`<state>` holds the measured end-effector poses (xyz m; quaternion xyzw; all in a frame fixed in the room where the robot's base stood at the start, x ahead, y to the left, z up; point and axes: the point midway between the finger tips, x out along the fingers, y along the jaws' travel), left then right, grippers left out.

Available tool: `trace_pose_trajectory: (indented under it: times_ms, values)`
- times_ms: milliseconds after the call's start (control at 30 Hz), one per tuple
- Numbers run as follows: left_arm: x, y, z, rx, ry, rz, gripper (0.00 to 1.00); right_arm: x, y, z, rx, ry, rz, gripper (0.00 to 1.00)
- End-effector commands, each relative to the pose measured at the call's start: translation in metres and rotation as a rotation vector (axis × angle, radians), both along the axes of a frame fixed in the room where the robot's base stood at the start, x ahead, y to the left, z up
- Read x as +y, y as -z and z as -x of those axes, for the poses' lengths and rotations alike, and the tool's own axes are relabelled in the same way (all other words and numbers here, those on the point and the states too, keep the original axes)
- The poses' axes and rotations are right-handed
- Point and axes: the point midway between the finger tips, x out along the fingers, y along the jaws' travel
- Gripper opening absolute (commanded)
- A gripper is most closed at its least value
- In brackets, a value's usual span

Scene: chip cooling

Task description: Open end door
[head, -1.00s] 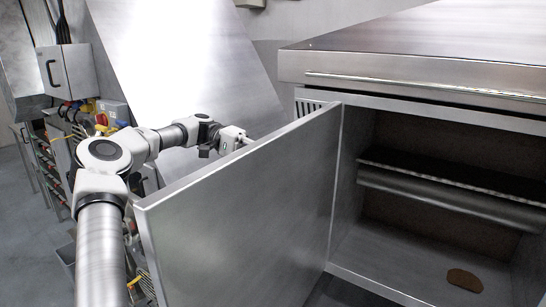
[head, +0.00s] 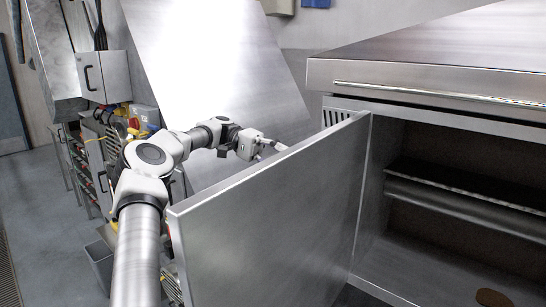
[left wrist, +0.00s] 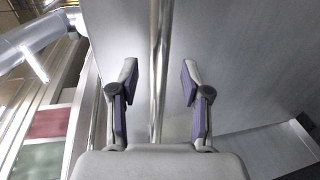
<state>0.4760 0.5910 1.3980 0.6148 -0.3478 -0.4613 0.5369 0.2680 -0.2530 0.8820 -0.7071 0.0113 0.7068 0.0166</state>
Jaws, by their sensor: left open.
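The end door (head: 270,220) is a flat brushed-steel panel. It stands swung wide out from the cabinet (head: 400,275), whose inside is exposed. My left gripper (head: 272,148) is at the door's outer face, just beyond its top edge, and the door partly hides its fingertips in the head view. In the left wrist view the two fingers (left wrist: 159,75) are spread apart, with a shiny round bar (left wrist: 158,50), seemingly the door handle, running between them. Neither finger visibly presses on the bar. My right gripper is not in view.
Inside the cabinet is a dark shelf (head: 465,180), and a brown patch (head: 492,297) lies on its floor. A large slanted steel panel (head: 215,60) stands behind my left arm. A rack with coloured items (head: 90,165) is at left. Floor (head: 45,240) is clear at far left.

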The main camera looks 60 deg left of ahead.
Motion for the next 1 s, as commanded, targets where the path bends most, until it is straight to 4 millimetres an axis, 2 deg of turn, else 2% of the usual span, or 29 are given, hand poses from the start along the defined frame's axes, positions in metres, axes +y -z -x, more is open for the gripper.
trace_pose_trajectory:
  times_ms: [100, 300, 1000]
  values:
    - [0.019, -0.002, 0.005, 0.005, -0.003, -0.006, 0.47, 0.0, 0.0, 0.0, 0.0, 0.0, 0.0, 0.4]
    - [0.036, -0.006, 0.012, 0.003, 0.0, -0.003, 0.47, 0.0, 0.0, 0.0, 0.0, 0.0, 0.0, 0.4]
    - [0.038, -0.007, 0.013, 0.001, 0.003, -0.002, 0.47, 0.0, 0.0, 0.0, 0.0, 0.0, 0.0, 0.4]
